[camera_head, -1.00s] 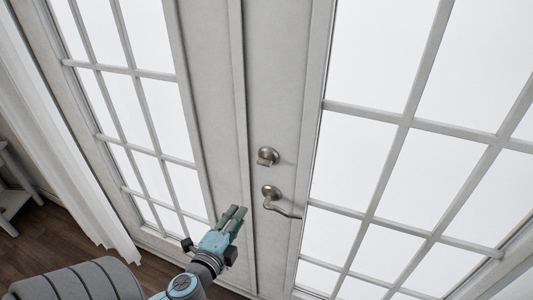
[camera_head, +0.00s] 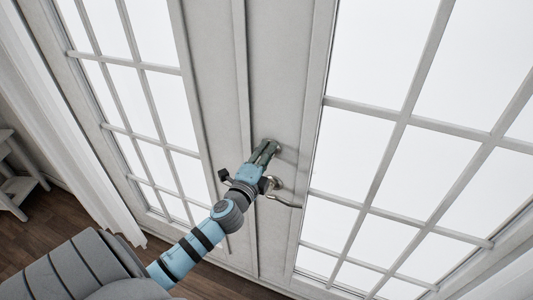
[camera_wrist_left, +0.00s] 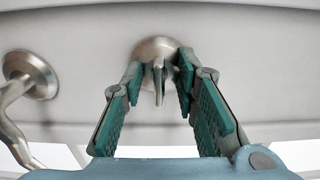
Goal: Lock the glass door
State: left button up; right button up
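The glass door (camera_head: 312,140) has a pale frame and bright panes. Its round metal deadbolt (camera_head: 278,148) sits above the lever handle, partly hidden by my left gripper in the head view. In the left wrist view the thumb-turn (camera_wrist_left: 158,82) stands upright, edge-on, on its round plate. My left gripper (camera_head: 268,146) is at the deadbolt. In the left wrist view its two green-padded fingers (camera_wrist_left: 160,72) are apart, one on each side of the thumb-turn, with gaps visible between pads and turn. My right gripper is in neither view.
The lever handle (camera_head: 285,201) is just below the deadbolt, close to my left wrist; in the left wrist view it (camera_wrist_left: 32,75) is at the left. A white curtain (camera_head: 75,150) and a small white table (camera_head: 14,180) stand at the left.

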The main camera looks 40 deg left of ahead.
pick_arm(q)
jog(key=shift+c, duration=0.6)
grip_shut()
jog(key=shift+f+n, duration=0.1)
jog(key=shift+n, duration=0.3)
jog(key=shift+n+b, duration=0.8)
jog(key=shift+n, duration=0.2)
jog(key=n+b, duration=0.2)
jog(key=n, duration=0.2)
jog(key=shift+n, duration=0.3)
jog(key=n+b, duration=0.2)
jog(key=n, duration=0.3)
jog(key=n+b, duration=0.1)
jog(key=n, duration=0.4)
jog(key=shift+n, duration=0.4)
